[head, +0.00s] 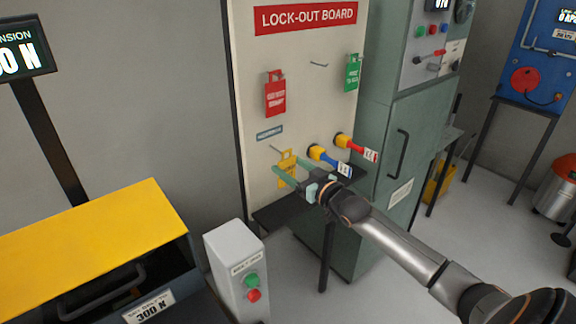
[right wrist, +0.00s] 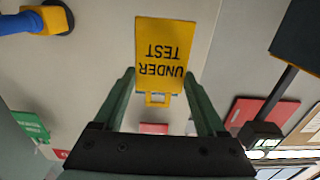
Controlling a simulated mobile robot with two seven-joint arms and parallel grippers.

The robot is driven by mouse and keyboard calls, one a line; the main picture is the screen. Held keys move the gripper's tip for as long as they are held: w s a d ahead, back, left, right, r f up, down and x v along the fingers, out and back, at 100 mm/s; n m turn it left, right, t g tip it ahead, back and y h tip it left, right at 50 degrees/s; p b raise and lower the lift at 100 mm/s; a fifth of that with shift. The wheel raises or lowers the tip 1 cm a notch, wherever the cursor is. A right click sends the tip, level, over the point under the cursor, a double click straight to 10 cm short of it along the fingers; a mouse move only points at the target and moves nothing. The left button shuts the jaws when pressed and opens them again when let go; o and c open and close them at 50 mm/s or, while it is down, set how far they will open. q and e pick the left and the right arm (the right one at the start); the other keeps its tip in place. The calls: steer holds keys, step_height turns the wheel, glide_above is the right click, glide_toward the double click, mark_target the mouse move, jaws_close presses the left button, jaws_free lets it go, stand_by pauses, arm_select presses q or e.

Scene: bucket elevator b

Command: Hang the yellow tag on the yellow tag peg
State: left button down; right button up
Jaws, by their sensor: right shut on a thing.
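The yellow tag (head: 287,166) is upright in front of the lower part of the lock-out board, between the fingers of my right gripper (head: 290,172). In the right wrist view the tag (right wrist: 164,45) reads "UNDER TEST", upside down, with its hanging loop near the palm. A thin peg (head: 276,149) sticks out below a small blue label (head: 269,133), just above and left of the tag. Whether the loop touches this peg cannot be told. My left gripper is not in view.
The lock-out board (head: 300,95) also bears a red tag (head: 275,98), a green tag (head: 352,73) and a bare upper peg (head: 319,64). A dark shelf (head: 277,211) lies below.

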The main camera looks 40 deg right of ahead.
mark_target(288, 165)
steer(key=shift+s+d, duration=0.1)
steer(key=shift+s, duration=1.35)
